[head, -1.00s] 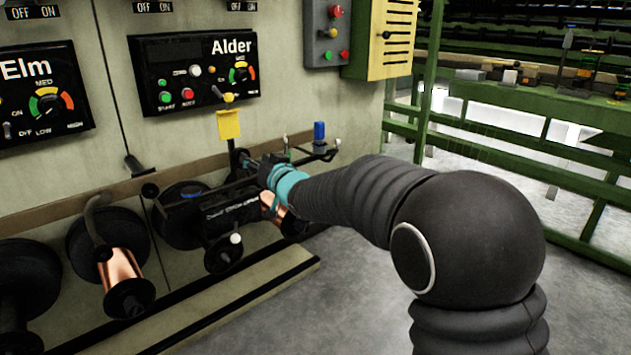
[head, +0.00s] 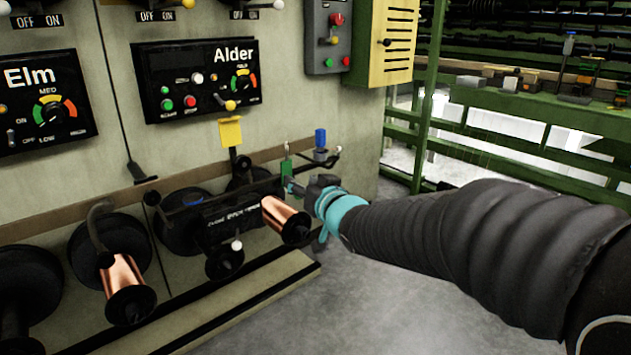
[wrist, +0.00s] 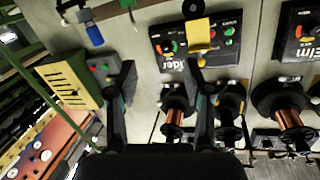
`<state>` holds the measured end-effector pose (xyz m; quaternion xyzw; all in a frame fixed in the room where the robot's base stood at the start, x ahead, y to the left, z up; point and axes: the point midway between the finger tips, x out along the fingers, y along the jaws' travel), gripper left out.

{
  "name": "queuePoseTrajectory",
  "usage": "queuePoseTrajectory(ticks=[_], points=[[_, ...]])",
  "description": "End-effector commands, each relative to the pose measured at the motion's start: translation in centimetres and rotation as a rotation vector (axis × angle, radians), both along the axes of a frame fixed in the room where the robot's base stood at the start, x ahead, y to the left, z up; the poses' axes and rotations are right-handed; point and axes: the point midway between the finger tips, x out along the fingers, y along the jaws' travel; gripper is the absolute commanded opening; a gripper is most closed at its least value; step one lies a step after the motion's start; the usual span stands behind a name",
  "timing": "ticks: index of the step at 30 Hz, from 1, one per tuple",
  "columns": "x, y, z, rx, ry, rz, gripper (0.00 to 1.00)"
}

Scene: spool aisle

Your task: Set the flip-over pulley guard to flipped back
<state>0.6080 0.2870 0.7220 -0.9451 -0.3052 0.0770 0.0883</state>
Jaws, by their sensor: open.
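A black cover with white lettering (head: 232,214) sits among the wheels below the Alder panel, left of a copper spool (head: 284,218). It looks like the pulley guard, but I cannot tell for sure or read its position. A white ball knob (head: 237,245) shows just below it. My gripper (head: 296,186) is to the right of the cover, just above the copper spool, apart from the cover as far as I can see. In the wrist view my gripper (wrist: 160,88) is open, with nothing between its fingers.
A yellow tag (head: 230,131) hangs below the Alder panel (head: 196,79). A blue-topped fitting (head: 320,139) and a green piece (head: 286,167) stand near my gripper. Another copper spool (head: 125,275) juts out at left. Green railing (head: 480,170) stands at right; the floor between is clear.

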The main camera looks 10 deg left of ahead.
Motion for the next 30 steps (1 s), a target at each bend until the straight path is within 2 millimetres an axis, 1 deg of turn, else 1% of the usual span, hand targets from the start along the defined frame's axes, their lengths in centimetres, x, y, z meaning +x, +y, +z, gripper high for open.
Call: queuePoseTrajectory(ticks=[1,3,7,11,18,20,21,22,23,24,26,29,30], points=[[-0.1,-0.7,0.3,-0.009,0.005,-0.016,0.51],[-0.1,-1.4,0.4,-0.022,0.013,-0.034,0.51],[-0.3,-2.3,0.4,-0.038,0.024,-0.056,0.51],[-0.3,-2.7,0.3,-0.045,0.029,-0.064,0.51],[-0.3,-2.7,0.3,-0.045,0.029,-0.065,0.51],[-0.3,-2.7,0.4,-0.046,0.030,-0.066,0.36],[-0.4,-3.0,0.4,-0.049,0.032,-0.071,0.26],[-0.4,-3.3,0.4,-0.054,0.034,-0.079,0.19],[-0.5,-3.8,0.5,-0.062,0.039,-0.090,0.11],[-0.7,-4.7,0.5,-0.074,0.048,-0.110,0.01],[-1.3,-6.7,0.4,-0.104,0.073,-0.154,0.00],[-3.1,-11.4,-0.1,-0.174,0.143,-0.251,0.00],[-4.2,-13.4,-0.4,-0.206,0.180,-0.292,0.00]])
